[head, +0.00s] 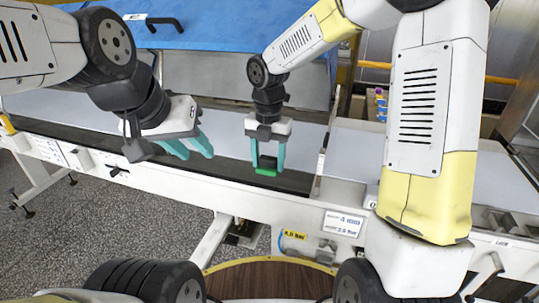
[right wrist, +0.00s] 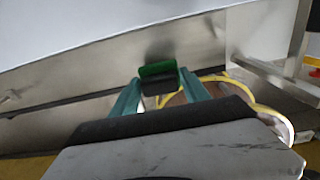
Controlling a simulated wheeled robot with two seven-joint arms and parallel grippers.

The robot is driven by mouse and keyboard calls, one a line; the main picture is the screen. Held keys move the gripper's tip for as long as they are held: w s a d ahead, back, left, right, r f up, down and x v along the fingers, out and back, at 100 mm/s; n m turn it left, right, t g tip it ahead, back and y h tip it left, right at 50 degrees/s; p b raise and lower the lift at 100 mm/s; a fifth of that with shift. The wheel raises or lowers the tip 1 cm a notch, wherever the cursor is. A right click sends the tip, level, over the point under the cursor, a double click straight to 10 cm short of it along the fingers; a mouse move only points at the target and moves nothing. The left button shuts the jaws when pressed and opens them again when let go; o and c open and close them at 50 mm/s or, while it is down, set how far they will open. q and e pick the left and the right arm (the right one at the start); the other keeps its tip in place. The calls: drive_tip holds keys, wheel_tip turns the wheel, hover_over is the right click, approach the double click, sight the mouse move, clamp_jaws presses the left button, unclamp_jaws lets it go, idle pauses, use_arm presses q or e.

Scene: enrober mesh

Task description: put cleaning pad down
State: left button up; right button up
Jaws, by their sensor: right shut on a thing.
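The cleaning pad (head: 266,172) is a small block with a green face and a dark part, seen between the teal fingertips of my right gripper (head: 267,163). In the right wrist view the pad (right wrist: 158,70) is gripped between the two fingers of my right gripper (right wrist: 163,85). It is over or close to the dark strip along the conveyor's front; I cannot tell whether it touches. My left gripper (head: 196,153) is to the left, its teal fingers apart and nothing visible between them.
The white front rail of the machine (head: 205,189) runs across the view, with labels and small fittings. A thin upright plate (head: 326,152) stands right of the pad. A blue cover (head: 225,25) with a black handle (head: 163,23) lies behind. A round wooden top (head: 270,283) is nearest.

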sight(269, 165)
drive_tip(key=w, duration=0.3)
drive_tip(key=shift+w+d+f, duration=0.1)
drive_tip(key=shift+f, duration=1.8)
drive_tip(key=shift+f, duration=0.15)
drive_tip(key=o, duration=1.2)
wheel_tip(269, 165, up, 12)
drive_tip(key=shift+r, duration=0.15)
